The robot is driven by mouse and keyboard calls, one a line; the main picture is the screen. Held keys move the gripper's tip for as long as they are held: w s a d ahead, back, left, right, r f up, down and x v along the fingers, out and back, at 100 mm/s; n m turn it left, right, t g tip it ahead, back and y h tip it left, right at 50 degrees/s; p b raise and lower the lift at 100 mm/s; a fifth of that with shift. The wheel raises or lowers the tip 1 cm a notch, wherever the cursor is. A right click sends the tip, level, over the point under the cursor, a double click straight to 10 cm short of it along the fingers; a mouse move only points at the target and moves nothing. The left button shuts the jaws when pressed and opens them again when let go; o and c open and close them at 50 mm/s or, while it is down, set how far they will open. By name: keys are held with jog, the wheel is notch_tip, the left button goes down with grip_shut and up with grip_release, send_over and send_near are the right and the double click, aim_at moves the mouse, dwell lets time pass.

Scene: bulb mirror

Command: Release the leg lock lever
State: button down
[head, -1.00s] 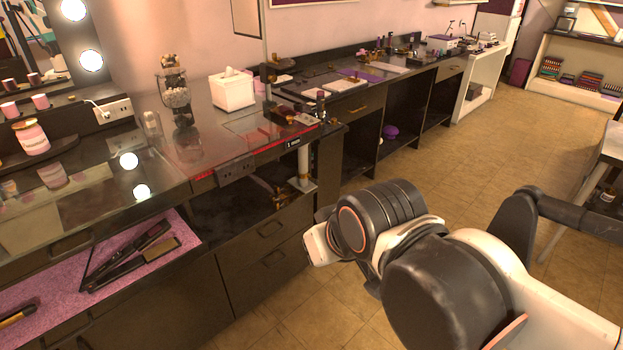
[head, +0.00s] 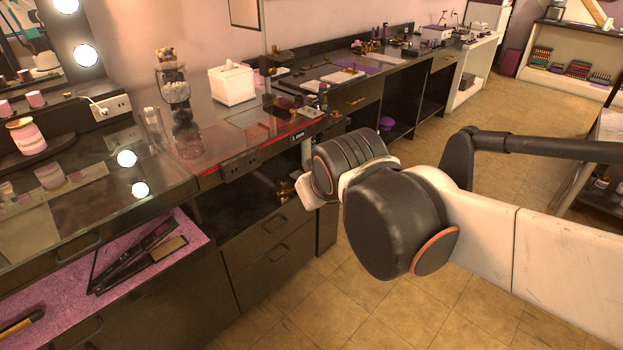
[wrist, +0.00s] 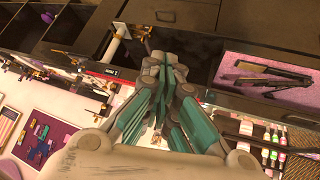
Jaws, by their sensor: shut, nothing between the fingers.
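A pale upright leg (head: 307,152) stands under the front corner of the glass-topped counter. My arm hides its lower part in the head view. In the wrist view the leg (wrist: 114,46) lies left of my gripper, with a brass-coloured fitting (wrist: 124,32) at its end. I cannot make out the lock lever itself clearly. My gripper (wrist: 163,62) is shut and empty, with its fingertips beside the leg and apart from it in the picture. In the head view my arm's wrist hides the gripper.
The glass counter (head: 215,140) has a red front edge and an outlet box below it. Brass-coloured hardware (head: 285,188) shows in the open shelf. A pink-lined drawer (head: 190,226) with a flat iron (head: 140,255) is open at left. The tiled floor at right is mostly clear.

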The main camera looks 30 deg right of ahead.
jog(key=w+d+f+n+t+h, duration=0.1)
jog(key=w+d+f+n, duration=0.2)
jog(key=w, duration=0.7)
jog(key=w+d+f+t+h, duration=0.15)
jog(key=w+d, duration=0.25)
jog(key=w, duration=0.6)
jog(key=w+d+f+n+t+h, duration=0.15)
jog(key=w+d+f, duration=0.25)
jog(key=w, duration=0.6)
jog(key=w+d+f+n+t, duration=0.1)
jog(key=w+d+f+n, duration=0.1)
jog(key=f, duration=1)
jog(key=w+d+f+n+t+h+b, duration=0.1)
jog(key=w+f+n, duration=0.3)
jog(key=f, duration=0.9)
jog(key=shift+w+d+t, duration=0.5)
jog(key=shift+w+d, duration=0.25)
jog(key=shift+w, duration=0.1)
jog(key=shift+w, duration=0.1)
